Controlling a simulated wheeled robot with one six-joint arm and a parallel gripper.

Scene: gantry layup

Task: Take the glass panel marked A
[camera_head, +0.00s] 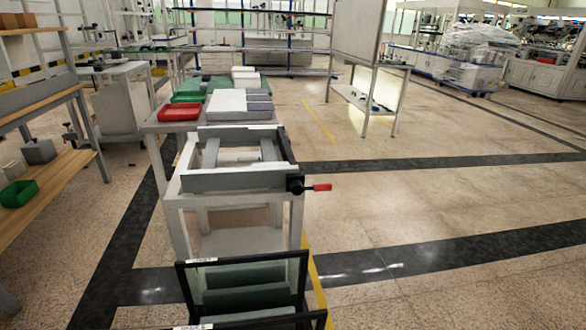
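Greenish glass panels (240,275) stand at the bottom middle of the view, one behind another, with black framing (305,270) around them. A small white label (203,261) sits at the top left of the back frame. Another white label (192,327) shows at the bottom edge, where the nearest frame is cut off. The lettering is too small to read, so I cannot tell which panel is marked A. My gripper does not show in this view.
Behind the panels stands a pale table with a grey open frame (232,180) and a red-handled clamp (312,188). A table with a red tray (180,112) and grey blocks adjoins it. A wooden shelf bench (50,205) is left. Floor at right is clear.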

